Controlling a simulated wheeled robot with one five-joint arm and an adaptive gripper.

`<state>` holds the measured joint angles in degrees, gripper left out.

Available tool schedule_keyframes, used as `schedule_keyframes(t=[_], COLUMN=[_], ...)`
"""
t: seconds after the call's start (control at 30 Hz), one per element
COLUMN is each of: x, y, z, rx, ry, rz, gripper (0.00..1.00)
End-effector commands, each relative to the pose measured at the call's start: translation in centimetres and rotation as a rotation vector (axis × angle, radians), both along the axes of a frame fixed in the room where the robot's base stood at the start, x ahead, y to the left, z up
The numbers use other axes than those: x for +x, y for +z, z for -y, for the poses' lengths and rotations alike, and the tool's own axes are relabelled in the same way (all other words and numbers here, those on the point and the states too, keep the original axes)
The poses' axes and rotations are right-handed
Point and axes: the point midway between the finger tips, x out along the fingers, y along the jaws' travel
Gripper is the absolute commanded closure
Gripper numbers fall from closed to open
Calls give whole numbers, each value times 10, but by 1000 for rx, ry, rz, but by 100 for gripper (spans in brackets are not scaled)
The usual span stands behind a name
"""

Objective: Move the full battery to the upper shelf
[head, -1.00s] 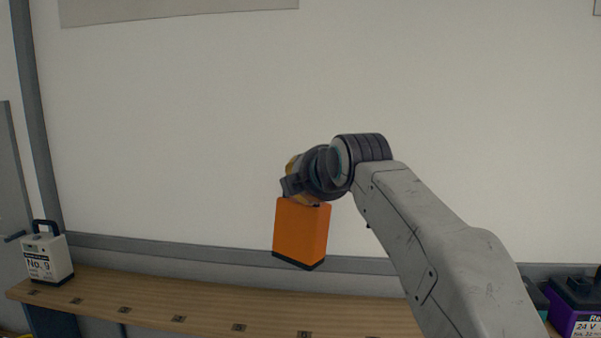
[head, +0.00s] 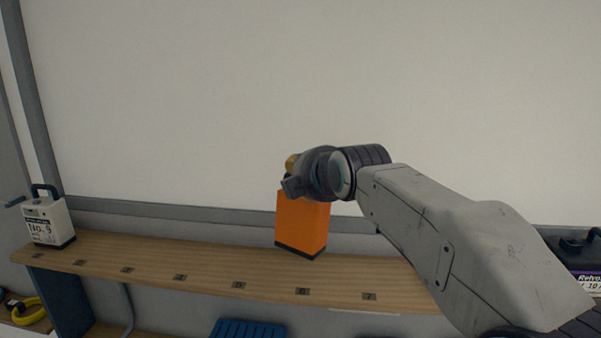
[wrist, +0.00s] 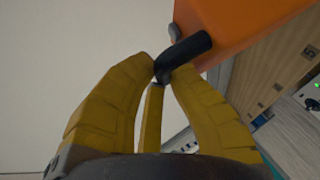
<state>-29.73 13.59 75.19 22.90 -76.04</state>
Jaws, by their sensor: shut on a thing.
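An orange battery (head: 301,222) with a dark base hangs upright from my gripper (head: 292,176) in the head view. In the wrist view my gripper's yellow fingers (wrist: 165,75) are shut on the black handle of the orange battery (wrist: 235,25). The battery appears in front of and over the wooden upper shelf (head: 205,263); whether its base touches the shelf I cannot tell. Its label side is not visible, so its charge does not show.
A white battery marked No. 9 (head: 47,219) stands at the shelf's left end. A dark and purple battery (head: 580,255) is at the right. Numbered marks line the shelf's front edge, and its middle is clear. A blue ribbed thing (head: 248,329) and a yellow coil (head: 27,311) lie below.

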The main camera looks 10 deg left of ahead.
Motion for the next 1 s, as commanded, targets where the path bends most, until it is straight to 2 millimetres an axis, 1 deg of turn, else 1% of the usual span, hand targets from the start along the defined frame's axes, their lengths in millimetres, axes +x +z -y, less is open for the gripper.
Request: schedule_keyframes(t=[0.03,0.27,0.8,1.0], x=[0,0,0,0], y=[5,-6,-46,-56], z=[0,0,0,0], rx=[7,7,8,8], ry=[0,0,0,0], rz=[15,14,14,14], gripper=[100,100,100,100])
